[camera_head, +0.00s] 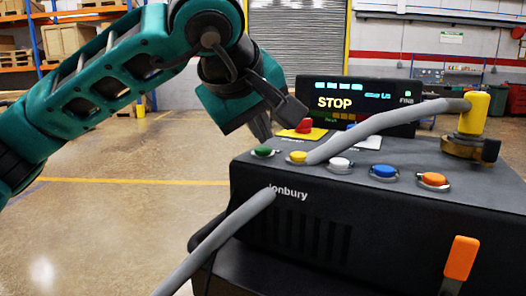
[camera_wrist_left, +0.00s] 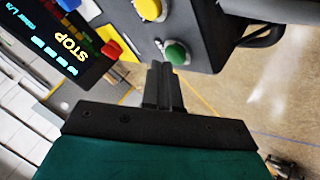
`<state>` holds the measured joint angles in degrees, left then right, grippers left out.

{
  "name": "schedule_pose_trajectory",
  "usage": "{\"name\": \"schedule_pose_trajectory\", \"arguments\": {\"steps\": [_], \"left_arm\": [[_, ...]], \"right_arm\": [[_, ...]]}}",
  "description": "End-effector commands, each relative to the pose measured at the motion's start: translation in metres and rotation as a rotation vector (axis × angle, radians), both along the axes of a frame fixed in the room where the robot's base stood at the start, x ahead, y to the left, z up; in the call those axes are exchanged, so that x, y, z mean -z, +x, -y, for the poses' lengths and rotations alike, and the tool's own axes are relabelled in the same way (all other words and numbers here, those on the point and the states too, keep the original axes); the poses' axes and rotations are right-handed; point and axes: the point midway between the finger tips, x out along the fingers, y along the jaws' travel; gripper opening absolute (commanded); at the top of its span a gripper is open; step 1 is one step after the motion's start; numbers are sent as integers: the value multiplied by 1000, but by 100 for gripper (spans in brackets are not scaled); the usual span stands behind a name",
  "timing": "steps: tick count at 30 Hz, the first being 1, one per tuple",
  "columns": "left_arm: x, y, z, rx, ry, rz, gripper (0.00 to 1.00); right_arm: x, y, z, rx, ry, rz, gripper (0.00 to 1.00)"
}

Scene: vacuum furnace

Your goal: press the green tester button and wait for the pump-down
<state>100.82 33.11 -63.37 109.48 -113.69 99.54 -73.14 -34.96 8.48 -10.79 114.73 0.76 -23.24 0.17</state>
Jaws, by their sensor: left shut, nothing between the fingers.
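The green button (camera_head: 264,152) sits at the left end of a row of coloured buttons on top of the dark tester box (camera_head: 330,205). It also shows in the left wrist view (camera_wrist_left: 177,53), just beyond my fingertips. My left gripper (camera_head: 263,132) is shut and empty, pointing down just above and behind the green button. In the wrist view its closed fingers (camera_wrist_left: 162,72) end close to the button's rim; I cannot tell whether they touch. The display (camera_head: 345,103) behind the buttons reads STOP. My right gripper is out of view.
Yellow (camera_head: 298,157), white (camera_head: 340,163), blue (camera_head: 384,171) and orange (camera_head: 434,179) buttons continue the row. A red stop button (camera_head: 304,126) stands behind them. A grey hose (camera_head: 390,119) arches over the box to a yellow fitting (camera_head: 473,112). Open floor lies left of the box.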

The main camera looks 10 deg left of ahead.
Motion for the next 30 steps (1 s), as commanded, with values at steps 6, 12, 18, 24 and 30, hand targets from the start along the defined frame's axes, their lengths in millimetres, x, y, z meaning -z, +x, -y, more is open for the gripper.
{"name": "schedule_pose_trajectory", "arguments": {"steps": [6,12,18,24,30], "left_arm": [[-1,0,0,0,0,0,0],[1,0,0,0,0,0,0],[3,0,0,0,0,0,0],[6,0,0,0,0,0,0],[8,0,0,0,0,0,0]], "right_arm": [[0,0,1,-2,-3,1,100],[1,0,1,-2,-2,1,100],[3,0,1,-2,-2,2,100],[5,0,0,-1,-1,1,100],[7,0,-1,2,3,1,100]]}}
